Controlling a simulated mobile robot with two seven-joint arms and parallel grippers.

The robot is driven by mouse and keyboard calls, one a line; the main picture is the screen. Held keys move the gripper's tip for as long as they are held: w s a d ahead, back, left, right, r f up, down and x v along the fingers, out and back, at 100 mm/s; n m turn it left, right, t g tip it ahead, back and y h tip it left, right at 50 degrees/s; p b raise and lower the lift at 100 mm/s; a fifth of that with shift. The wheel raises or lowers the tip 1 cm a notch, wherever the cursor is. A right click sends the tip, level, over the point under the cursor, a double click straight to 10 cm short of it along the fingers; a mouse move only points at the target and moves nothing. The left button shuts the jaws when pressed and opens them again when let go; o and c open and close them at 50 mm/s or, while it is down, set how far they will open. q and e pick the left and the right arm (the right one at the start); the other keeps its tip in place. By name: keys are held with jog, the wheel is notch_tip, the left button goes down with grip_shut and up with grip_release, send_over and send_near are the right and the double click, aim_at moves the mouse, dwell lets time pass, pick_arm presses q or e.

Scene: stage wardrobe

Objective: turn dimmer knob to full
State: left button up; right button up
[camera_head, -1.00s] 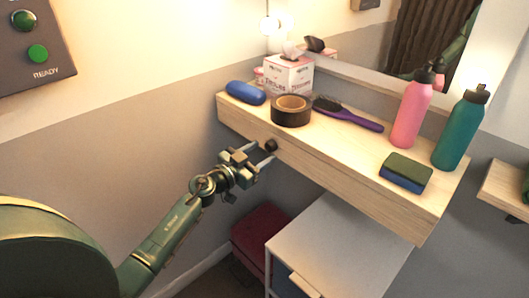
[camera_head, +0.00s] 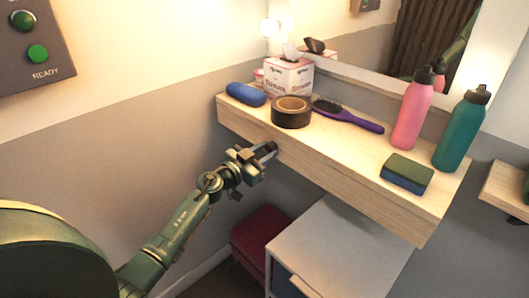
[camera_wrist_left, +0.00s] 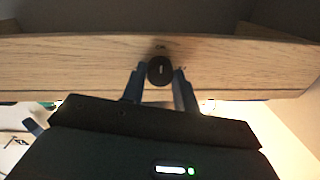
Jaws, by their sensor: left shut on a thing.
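The dimmer knob (camera_wrist_left: 160,70) is a small round black knob with a pale pointer mark on the front edge of the wooden shelf (camera_wrist_left: 90,55). In the left wrist view its mark stands about upright, with small dark lettering just above it. My left gripper (camera_head: 268,149) reaches the shelf's front edge in the head view and mostly hides the knob there. In the left wrist view the two fingers of my left gripper (camera_wrist_left: 160,84) are shut on the knob, one on each side. My right gripper is not in view.
On the shelf stand a blue case (camera_head: 245,94), a tape roll (camera_head: 291,112), a tissue box (camera_head: 289,76), a purple hairbrush (camera_head: 347,116), a sponge (camera_head: 406,174), a pink bottle (camera_head: 412,115) and a teal bottle (camera_head: 461,130). A white cabinet (camera_head: 340,240) stands below.

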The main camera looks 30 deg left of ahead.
pick_arm(q)
jog(key=shift+c, duration=0.5)
jog(key=shift+m, duration=0.3)
jog(key=m, duration=0.2)
jog(key=shift+m, duration=0.4)
jog(key=m, duration=0.4)
jog(key=shift+f+b, duration=0.15)
jog(key=shift+b, duration=0.2)
jog(key=m+b, duration=0.2)
jog(key=m, duration=0.5)
jog(key=shift+h, duration=0.4)
jog(key=m+b, duration=0.1)
jog(key=m, duration=0.2)
jog(key=shift+a, duration=0.1)
jog(key=shift+m, duration=0.5)
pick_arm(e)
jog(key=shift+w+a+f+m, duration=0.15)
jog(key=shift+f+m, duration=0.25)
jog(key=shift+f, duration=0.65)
